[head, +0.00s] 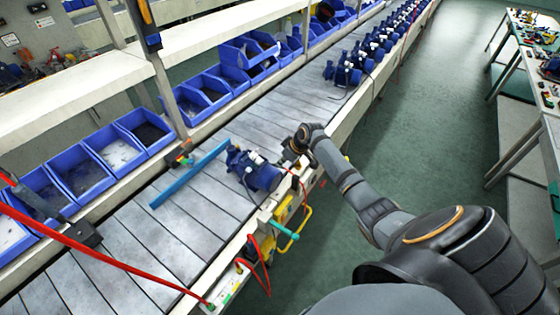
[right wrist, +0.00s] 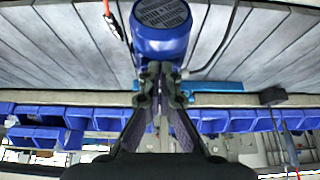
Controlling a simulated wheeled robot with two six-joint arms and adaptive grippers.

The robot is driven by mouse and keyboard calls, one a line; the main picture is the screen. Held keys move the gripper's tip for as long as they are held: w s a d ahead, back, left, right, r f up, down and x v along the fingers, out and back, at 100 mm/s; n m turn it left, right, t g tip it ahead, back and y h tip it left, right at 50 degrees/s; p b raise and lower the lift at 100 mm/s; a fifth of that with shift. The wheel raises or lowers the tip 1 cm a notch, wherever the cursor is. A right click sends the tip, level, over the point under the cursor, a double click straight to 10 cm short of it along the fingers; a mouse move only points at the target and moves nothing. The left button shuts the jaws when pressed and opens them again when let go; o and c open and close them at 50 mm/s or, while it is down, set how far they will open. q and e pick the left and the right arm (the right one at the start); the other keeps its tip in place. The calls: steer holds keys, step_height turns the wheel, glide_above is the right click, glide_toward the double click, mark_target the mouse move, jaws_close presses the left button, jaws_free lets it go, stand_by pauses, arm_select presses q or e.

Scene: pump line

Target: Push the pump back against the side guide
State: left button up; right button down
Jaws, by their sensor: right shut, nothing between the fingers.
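A blue pump (head: 255,172) with a ribbed motor end stands on the grey slatted conveyor. A flat blue side guide (head: 190,173) lies slantwise across the belt, left of the pump in the head view. My right gripper (head: 293,153) is just right of the pump, on the walkway side. In the right wrist view its shut, empty fingers (right wrist: 157,70) lie over the lower edge of the pump's motor (right wrist: 162,35). I cannot tell whether they touch it. The guide (right wrist: 215,87) shows there to the right. My left gripper is not in view.
Blue bins (head: 113,148) line the belt's far side. A row of more pumps (head: 370,52) stands further up the belt. A red cable (head: 110,260) crosses the near belt. A yellow device (head: 284,210) hangs on the near rail. The green floor to the right is clear.

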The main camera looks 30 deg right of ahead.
mark_target(276, 184)
step_height(276, 184, down, 15)
steer(key=b, duration=1.2)
steer(key=shift+a, duration=0.1)
steer(key=shift+f+b, duration=0.65)
steer(key=shift+f, duration=0.05)
steer(key=shift+w+a+r+b, duration=0.2)
steer(key=shift+w+a+b, duration=0.05)
steer(key=shift+w+b, duration=0.3)
steer(key=shift+w+a+f+b, duration=0.1)
steer(key=shift+w+a+b, duration=0.1)
steer(key=shift+w, duration=0.15)
steer(key=shift+w+a+b, duration=0.1)
steer(key=shift+w+b, duration=0.1)
steer(key=shift+w, duration=0.1)
steer(key=shift+w+a+b, duration=0.35)
steer(key=shift+w+b, duration=0.35)
steer(key=shift+w, duration=0.15)
steer(key=shift+w+a+b, duration=0.35)
steer(key=shift+w+b, duration=0.3)
steer(key=shift+w, duration=0.15)
